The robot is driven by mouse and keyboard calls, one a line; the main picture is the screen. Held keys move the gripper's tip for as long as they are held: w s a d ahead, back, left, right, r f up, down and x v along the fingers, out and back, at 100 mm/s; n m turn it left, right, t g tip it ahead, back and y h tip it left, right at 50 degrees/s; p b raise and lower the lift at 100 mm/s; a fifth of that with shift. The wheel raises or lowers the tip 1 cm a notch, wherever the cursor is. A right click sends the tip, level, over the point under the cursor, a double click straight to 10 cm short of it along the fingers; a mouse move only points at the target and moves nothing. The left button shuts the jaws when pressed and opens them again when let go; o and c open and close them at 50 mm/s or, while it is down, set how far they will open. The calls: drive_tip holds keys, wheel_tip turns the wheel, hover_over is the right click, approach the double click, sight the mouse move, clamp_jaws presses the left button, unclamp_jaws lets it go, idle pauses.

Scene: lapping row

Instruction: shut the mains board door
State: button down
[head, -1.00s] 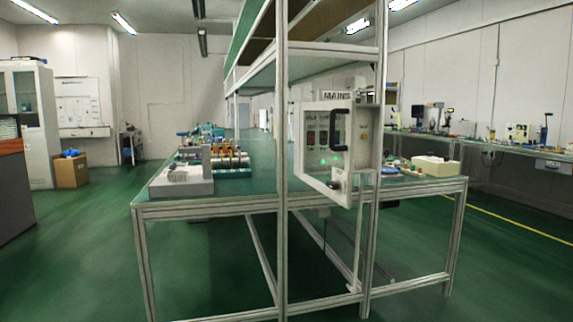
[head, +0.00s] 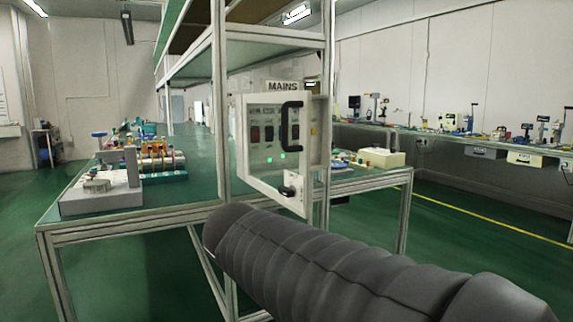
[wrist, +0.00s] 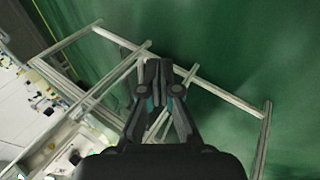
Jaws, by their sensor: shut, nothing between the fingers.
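The mains board (head: 315,140) is a pale box on the post of the bench frame, under a MAINS sign (head: 283,86). Its door (head: 247,140) has a pale frame, a clear window and a black upright handle (head: 291,127). Switches and green lights show through the window. The door's lower edge slants towards me at the right; how wide any gap is, I cannot tell. In the wrist view my gripper (wrist: 158,68) is shut and empty, over the bench's metal frame and green floor. The door cannot be made out there, and the head view does not show my gripper.
The green-topped bench (head: 205,190) carries a grey fixture (head: 105,190) and rollers at the left, and a cream box (head: 381,158) at the right. Metal posts (head: 221,110) and shelves rise around the board. Green floor (head: 450,260) is free at the right.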

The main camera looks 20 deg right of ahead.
drive_tip(key=w+d+r+h, duration=0.2)
drive_tip(key=w+r+h, duration=0.2)
drive_tip(key=w+r, duration=0.2)
drive_tip(key=m+g+h, duration=0.1)
drive_tip(key=m+h, duration=0.1)
drive_tip(key=h, duration=0.6)
approach(301, 164)
drive_tip(key=d, duration=0.2)
drive_tip(key=d+p, duration=0.1)
drive_tip(key=d, duration=0.4)
drive_tip(key=shift+w, duration=0.4)
drive_tip(key=shift+n, duration=0.3)
drive_tip(key=shift+d, duration=0.1)
